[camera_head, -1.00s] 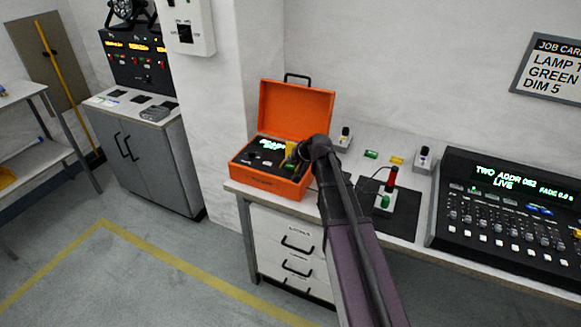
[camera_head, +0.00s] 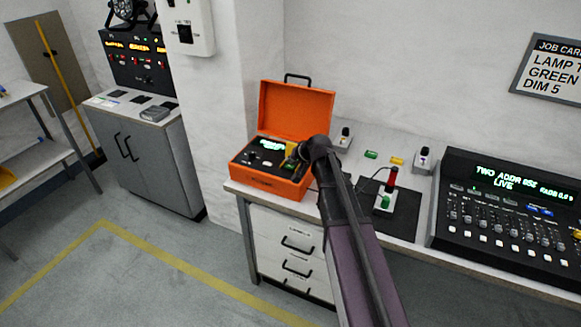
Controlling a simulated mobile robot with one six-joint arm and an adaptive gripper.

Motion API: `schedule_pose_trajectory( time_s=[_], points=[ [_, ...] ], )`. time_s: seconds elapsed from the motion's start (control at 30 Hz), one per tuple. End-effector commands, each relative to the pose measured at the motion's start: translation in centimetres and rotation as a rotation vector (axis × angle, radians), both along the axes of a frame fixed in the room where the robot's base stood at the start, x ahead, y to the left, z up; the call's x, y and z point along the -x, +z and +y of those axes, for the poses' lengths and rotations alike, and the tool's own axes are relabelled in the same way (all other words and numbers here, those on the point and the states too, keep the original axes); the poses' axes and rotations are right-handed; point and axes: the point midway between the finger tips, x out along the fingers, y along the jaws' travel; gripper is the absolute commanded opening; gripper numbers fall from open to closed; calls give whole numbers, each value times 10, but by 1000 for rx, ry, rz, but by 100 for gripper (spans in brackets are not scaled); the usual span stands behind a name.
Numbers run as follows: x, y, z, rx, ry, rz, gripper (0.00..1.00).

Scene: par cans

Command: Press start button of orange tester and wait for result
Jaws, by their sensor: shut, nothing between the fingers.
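The orange tester (camera_head: 296,105) is an open case with its lid up, on the left end of the bench. Its dark panel (camera_head: 262,160) carries a lit green display (camera_head: 273,144) and a few small controls; the display text is too small to read. My gripper (camera_head: 290,162) is over the right part of the panel, shut and empty. My arm hides the case's right side and the spot under the fingertips. I cannot tell whether the fingertips touch a button.
A black mat (camera_head: 404,219) with a red and green device (camera_head: 388,192) lies right of my arm. A lighting console (camera_head: 510,210) stands further right. Small green (camera_head: 371,154) and yellow (camera_head: 397,160) pieces lie behind. A grey cabinet (camera_head: 150,160) stands left; the floor between is clear.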

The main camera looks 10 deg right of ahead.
Motion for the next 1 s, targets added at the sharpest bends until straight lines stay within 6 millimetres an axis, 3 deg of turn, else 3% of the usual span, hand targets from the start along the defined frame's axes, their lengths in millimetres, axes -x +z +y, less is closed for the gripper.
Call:
schedule_pose_trajectory(
  time_s=[1.0],
  points=[
    [-1,-10,0,0,0,0,0]
  ],
)
